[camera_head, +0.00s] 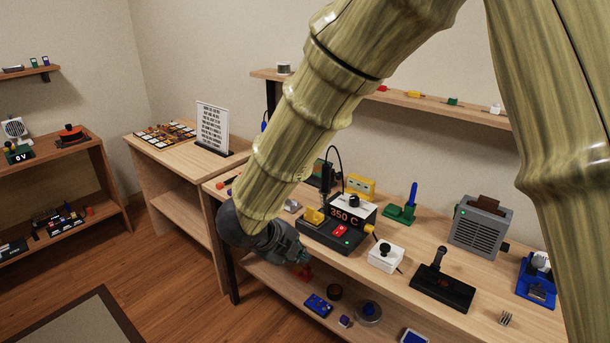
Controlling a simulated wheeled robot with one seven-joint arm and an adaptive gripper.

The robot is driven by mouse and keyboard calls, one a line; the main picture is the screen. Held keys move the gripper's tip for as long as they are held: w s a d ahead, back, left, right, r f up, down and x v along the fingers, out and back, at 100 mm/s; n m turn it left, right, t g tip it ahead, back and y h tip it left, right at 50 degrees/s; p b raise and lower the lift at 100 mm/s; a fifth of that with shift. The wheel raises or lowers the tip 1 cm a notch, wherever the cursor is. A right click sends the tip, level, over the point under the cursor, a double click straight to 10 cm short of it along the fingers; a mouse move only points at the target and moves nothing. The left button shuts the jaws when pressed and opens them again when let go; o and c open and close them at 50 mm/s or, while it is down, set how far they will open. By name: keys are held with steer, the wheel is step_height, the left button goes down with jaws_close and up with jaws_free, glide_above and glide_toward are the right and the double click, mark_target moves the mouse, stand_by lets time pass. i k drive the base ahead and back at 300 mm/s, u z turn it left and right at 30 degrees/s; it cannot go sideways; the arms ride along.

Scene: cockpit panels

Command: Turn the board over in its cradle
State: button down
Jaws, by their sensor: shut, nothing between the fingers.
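My gripper (299,262) is at the front edge of the workbench, beside the soldering station and above the lower shelf. It is shut and empty, with its fingertips small and partly unclear against a red patch. A blue frame (536,290) with a grey-white part at its top stands at the bench's right end, far from my gripper; it may be the cradle, but I cannot tell. A flat blue board-like piece (318,305) lies on the lower shelf below my gripper. Which piece is the task's board is not clear.
The soldering station (345,222) reads 350 C. A white box with a black knob (385,257), a black block with a handle (442,288) and a grey vented unit (480,228) stand on the workbench (408,285). My arm hides part of the bench and wall shelf.

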mark_target(316, 173)
steer(key=i, duration=1.6)
steer(key=z, duration=0.05)
